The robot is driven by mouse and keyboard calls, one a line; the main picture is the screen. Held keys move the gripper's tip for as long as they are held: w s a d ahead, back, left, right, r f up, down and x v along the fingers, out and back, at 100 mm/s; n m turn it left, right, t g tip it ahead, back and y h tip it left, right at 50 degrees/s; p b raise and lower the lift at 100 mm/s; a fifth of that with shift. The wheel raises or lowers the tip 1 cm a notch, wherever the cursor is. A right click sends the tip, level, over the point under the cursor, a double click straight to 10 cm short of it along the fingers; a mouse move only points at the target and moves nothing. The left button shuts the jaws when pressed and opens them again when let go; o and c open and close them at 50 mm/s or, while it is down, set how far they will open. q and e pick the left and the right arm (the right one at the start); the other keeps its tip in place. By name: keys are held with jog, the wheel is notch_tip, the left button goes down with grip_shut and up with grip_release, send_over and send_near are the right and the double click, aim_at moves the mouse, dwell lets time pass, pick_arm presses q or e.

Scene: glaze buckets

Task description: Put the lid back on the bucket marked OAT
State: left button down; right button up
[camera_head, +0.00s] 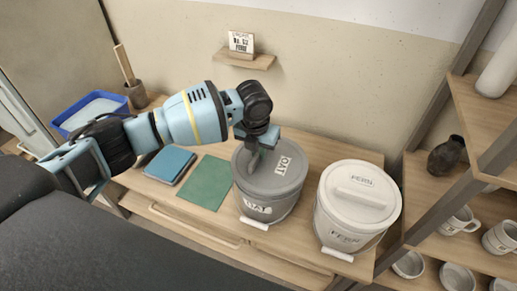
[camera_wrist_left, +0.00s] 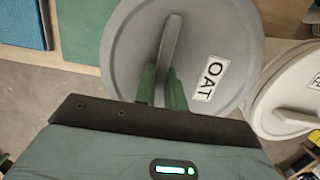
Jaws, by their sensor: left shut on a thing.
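The grey bucket (camera_head: 284,207) marked OAT stands on the wooden table, left of a white bucket. Its grey round lid (camera_head: 283,182), with an OAT label, is at the bucket's mouth, level or nearly so. Whether it is fully seated, I cannot tell. My left gripper (camera_head: 255,156) comes down from above and is shut on the lid's bar handle. In the left wrist view the green fingers (camera_wrist_left: 163,88) are on either side of the handle (camera_wrist_left: 170,40), and the lid (camera_wrist_left: 215,35) fills the upper middle. My right gripper is not in view.
The white bucket (camera_head: 345,232) with its lid on stands close on the right. A green mat (camera_head: 207,184), a blue book (camera_head: 170,164) and a blue tray (camera_head: 67,127) lie to the left. A shelf rack (camera_head: 437,185) with mugs and a dark vase stands on the right.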

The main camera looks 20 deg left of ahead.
pick_arm(q)
jog(key=shift+f, duration=0.1)
dwell(0.6)
jog(key=c, duration=1.4)
grip_release()
jog(key=shift+o, duration=0.3)
jog(key=o, duration=0.4)
jog(key=shift+o, duration=0.2)
